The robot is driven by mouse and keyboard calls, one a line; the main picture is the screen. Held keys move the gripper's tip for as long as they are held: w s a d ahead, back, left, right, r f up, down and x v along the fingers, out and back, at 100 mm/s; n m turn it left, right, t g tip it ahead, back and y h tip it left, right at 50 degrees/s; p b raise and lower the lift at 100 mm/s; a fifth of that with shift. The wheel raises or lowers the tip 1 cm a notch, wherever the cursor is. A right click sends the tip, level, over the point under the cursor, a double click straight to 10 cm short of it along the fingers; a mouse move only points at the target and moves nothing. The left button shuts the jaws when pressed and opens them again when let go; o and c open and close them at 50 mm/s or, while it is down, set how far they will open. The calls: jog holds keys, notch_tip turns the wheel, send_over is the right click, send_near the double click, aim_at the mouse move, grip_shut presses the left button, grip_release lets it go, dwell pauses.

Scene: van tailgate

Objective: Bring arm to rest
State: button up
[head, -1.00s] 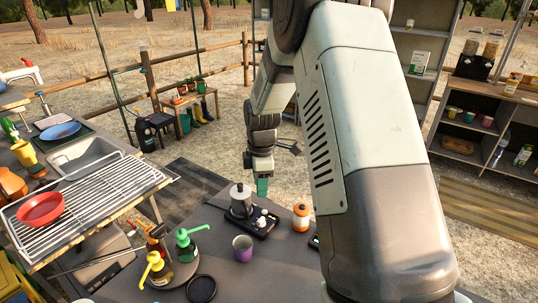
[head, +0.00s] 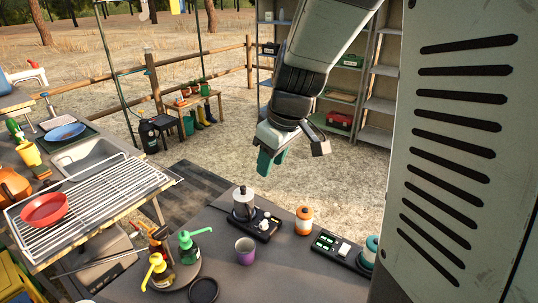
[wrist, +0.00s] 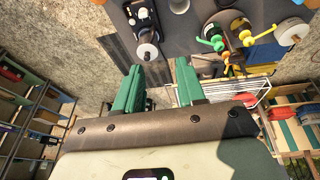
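My gripper (head: 268,163) hangs in the air above and behind the far edge of the dark table (head: 215,258) in the head view. In the wrist view my gripper (wrist: 160,88) shows two green fingers standing apart, with nothing between them. My arm comes down from the top of the head view, and its large near link fills the right side. The moka pot (head: 243,205) stands upright on a black base on the table, below my gripper and apart from it.
The table also holds a purple cup (head: 245,251), an orange jar (head: 304,220), a black tray (head: 338,249) with a teal-topped jar, and green (head: 188,248) and yellow (head: 158,271) pump bottles. A wire rack with a red bowl (head: 44,208) is at left. Shelves (head: 378,105) stand behind.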

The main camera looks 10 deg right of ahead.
jog(key=shift+s+r+m, duration=0.25)
jog(key=shift+s+m, duration=0.05)
jog(key=s+r+m+t+h, duration=0.1)
jog(key=s+r+m, duration=0.2)
jog(key=s, duration=0.7)
jog(key=s+d+r+m+t, duration=0.1)
jog(key=s+r+m, duration=0.3)
jog(key=s+r, duration=0.4)
jog(key=shift+s+d+h, duration=0.2)
jog(key=shift+s+h, duration=0.2)
jog(key=shift+s, duration=0.85)
